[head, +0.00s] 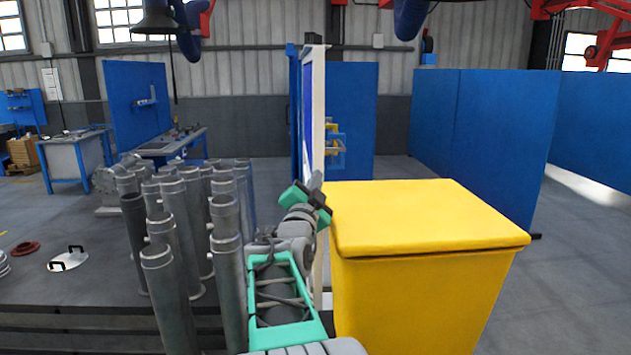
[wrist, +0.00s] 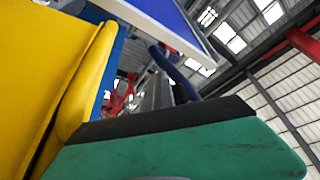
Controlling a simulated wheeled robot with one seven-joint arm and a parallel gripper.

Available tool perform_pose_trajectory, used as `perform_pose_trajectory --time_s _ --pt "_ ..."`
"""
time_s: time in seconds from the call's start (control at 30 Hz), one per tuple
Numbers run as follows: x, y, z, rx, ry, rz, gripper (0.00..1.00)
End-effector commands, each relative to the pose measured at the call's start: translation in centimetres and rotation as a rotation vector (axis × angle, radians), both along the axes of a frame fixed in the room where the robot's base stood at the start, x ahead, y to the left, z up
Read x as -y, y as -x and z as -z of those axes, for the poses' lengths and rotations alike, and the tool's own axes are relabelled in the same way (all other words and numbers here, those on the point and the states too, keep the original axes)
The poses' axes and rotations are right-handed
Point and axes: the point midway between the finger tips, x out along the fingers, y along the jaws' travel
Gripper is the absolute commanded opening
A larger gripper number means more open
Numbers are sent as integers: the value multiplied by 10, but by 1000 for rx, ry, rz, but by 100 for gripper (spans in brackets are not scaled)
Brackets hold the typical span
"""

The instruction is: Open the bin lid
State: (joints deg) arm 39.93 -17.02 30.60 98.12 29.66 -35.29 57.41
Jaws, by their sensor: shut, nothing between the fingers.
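The yellow bin (head: 420,300) stands at the right of centre in the head view. Its yellow lid (head: 430,215) lies flat and closed on top, with a rim overhanging the body. My gripper (head: 314,195) is at the lid's left side, near its far left corner, at about lid height. Its fingers are shut with nothing in them. In the wrist view the yellow lid and bin (wrist: 45,75) fill the left, close to my green, black-edged gripper (wrist: 180,140). I cannot tell whether it touches the lid.
A white-framed blue panel (head: 313,110) stands upright just behind my gripper. Several grey pipes (head: 170,240) stand to the left of my arm. Blue partitions (head: 500,135) stand behind the bin. Floor to the right of the bin (head: 580,270) is clear.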

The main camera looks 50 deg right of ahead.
Motion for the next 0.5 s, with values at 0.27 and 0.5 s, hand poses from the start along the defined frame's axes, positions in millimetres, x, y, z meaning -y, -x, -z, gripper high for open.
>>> perform_pose_trajectory --time_s 0.27,0.5 --pt "0 0 0 0 0 0 18" --pt "0 0 0 0 0 0 23"
